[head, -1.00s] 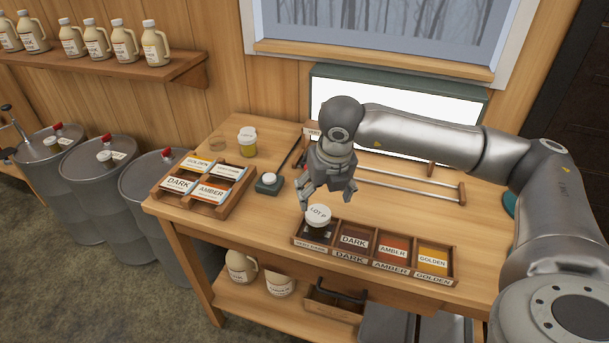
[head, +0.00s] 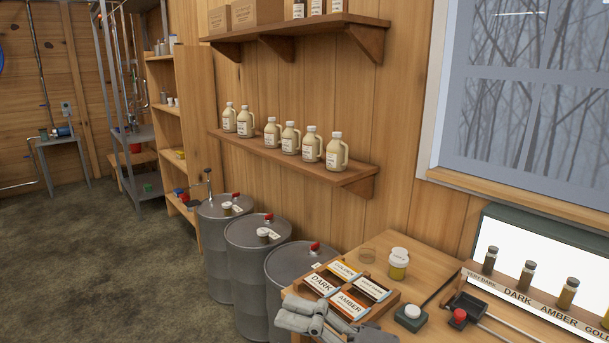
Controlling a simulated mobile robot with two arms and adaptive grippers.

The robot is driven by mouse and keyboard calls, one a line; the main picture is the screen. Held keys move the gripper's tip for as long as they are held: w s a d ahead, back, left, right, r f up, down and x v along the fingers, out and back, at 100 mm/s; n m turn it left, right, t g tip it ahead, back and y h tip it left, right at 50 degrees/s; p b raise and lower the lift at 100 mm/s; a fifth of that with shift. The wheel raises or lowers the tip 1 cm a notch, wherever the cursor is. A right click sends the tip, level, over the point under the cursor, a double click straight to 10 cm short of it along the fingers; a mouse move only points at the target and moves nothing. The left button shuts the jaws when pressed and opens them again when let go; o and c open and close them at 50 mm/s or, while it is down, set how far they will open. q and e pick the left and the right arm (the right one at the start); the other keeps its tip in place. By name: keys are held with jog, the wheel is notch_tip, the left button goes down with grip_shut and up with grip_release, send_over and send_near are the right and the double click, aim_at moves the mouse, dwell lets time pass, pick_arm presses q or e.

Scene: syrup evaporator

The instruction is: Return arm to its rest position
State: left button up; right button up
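Grey parts of one of my grippers (head: 300,316) show at the bottom edge of the head view, in front of the wooden label tray. Its finger parts lie toward the left and a darker flat part toward the right, so I take it for my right gripper. The rest of that arm is below the picture. I cannot tell how far its fingers are apart, and I see nothing clearly held. My other gripper is not in view.
Jugs line the wall shelf (head: 347,178). Open floor (head: 100,260) lies left.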

jog(key=w+d+r+m+t+h, duration=0.1)
jog(key=w+d+m+t+h, duration=0.35)
jog(key=m+t, duration=0.35)
jog(key=w+d+m+t+h, duration=0.35)
jog(key=d+m+t, duration=0.3)
jog(key=m, duration=0.35)
jog(key=s+d+f+m+g+h, duration=0.25)
jog(key=d+f+m+h, duration=0.3)
jog(key=f, duration=0.35)
jog(key=s+d+f+m+g+h, duration=0.1)
jog(key=d+f+m+g+h, duration=0.2)
jog(key=d+f+m+h, duration=0.45)
jog(key=s+a+f+g+y, duration=0.2)
jog(key=s+f+g, duration=0.9)
jog(key=s+f, duration=0.85)
jog(key=s+f+g, duration=0.1)
jog(key=s+f, duration=0.2)
jog(key=f, duration=2.3)
jog(key=s+d+f+n+g+b, duration=0.1)
jog(key=s+d+f, duration=0.2)
jog(key=s+f, duration=1.2)
jog(key=shift+s+d, duration=0.2)
jog(key=shift+s, duration=0.35)
